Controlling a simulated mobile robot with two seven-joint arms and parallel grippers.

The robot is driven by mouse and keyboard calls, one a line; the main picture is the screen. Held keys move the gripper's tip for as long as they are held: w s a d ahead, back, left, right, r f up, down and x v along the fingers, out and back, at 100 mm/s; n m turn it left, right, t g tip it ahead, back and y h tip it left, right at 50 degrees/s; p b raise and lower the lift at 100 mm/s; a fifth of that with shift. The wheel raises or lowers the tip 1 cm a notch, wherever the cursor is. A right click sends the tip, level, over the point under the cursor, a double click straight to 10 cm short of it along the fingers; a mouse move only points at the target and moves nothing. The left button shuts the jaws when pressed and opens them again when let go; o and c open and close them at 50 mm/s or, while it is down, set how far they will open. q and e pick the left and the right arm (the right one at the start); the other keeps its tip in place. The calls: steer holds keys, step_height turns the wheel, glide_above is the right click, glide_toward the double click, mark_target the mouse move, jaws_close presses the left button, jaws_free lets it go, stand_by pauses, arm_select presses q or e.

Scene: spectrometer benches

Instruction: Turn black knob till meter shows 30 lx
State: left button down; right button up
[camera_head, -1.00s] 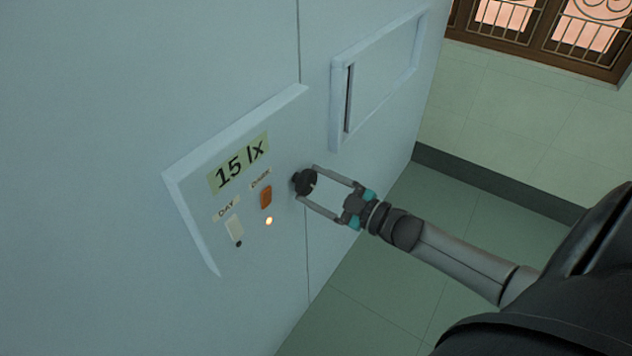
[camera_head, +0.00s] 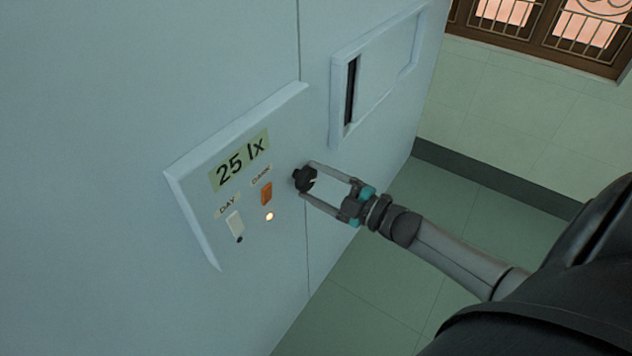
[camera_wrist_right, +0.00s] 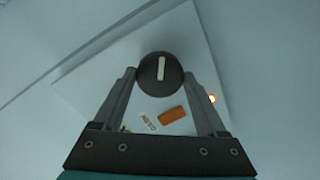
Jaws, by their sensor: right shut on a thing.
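The black knob (camera_head: 304,180) sits on the panel's right side, in the head view. My right gripper (camera_head: 309,181) is shut on it, one finger on each side. In the right wrist view the round knob (camera_wrist_right: 161,73) shows a white pointer line, nearly upright in the picture, between the fingers of my right gripper (camera_wrist_right: 160,80). The meter (camera_head: 240,160) reads 25 lx. My left gripper is not in view.
The panel (camera_head: 190,195) also carries a white DAY switch (camera_head: 234,224), an orange DARK switch (camera_head: 266,193) and a lit lamp (camera_head: 269,216). A framed shutter (camera_head: 385,75) with a dark gap at its left is above right. Open floor (camera_head: 390,275) lies below.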

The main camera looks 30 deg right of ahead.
steer(key=o, duration=1.3)
steer(key=p+v, duration=0.1)
steer(key=v, duration=1.4)
steer(key=shift+s, duration=0.15)
steer(key=shift+f, duration=0.1)
